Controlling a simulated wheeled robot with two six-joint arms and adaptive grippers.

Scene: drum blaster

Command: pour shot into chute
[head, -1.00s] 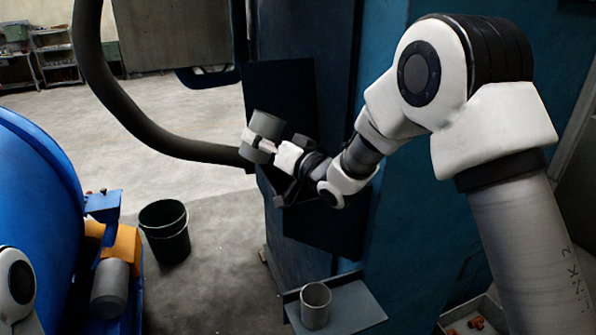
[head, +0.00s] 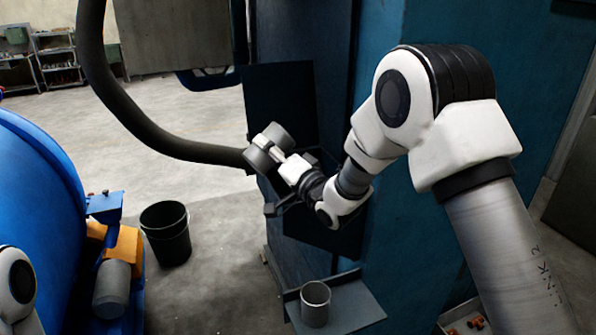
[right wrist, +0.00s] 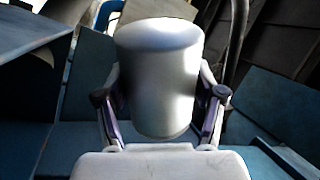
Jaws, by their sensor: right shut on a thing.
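My right gripper (head: 276,155) is shut on a grey metal cup (head: 262,158), held in front of the blue machine. The cup is tilted well over in the head view. It also fills the middle of the right wrist view (right wrist: 158,80), with the fingers (right wrist: 160,105) on both sides. I cannot see any shot or the cup's inside. The chute (head: 272,207) shows as a dark opening in the machine beneath and behind the cup, partly hidden by my arm. A dark upright panel (head: 288,90) stands behind it. My left gripper is out of view.
A second grey cup (head: 315,302) stands on a small shelf (head: 352,305) below. A black bucket (head: 166,232) stands on the floor. A blue drum (head: 35,210) is at left. A thick dark hose (head: 150,130) ends near the held cup.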

